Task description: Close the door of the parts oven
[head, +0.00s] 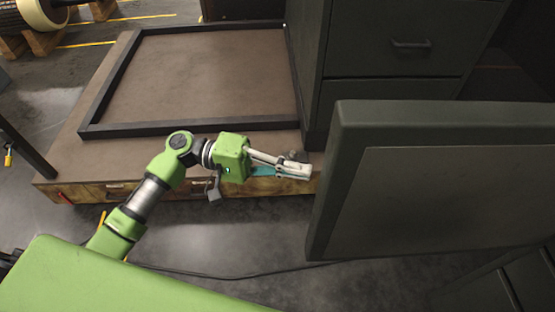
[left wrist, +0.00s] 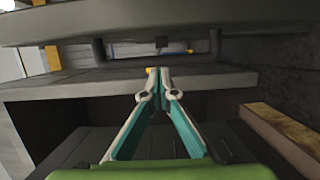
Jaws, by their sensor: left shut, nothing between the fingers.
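The oven door (head: 440,200) is a thick, dark grey-green panel with a lighter inner sheet, at the right of the head view. It stands open, swung out toward me. The oven's interior is not clearly visible. My left gripper (head: 301,167) is shut and empty, just left of the door's left edge, pointing right. I cannot tell if it touches the door. In the left wrist view the closed fingertips (left wrist: 158,76) point at a grey horizontal panel whose identity I cannot tell. My right gripper is not in view.
A dark cabinet (head: 390,50) with drawer fronts and a handle stands behind the door. A low brown workbench (head: 200,75) with a black raised frame lies left of it. A cable (head: 240,276) runs on the grey floor. Wooden blocks hold a roller at the top left.

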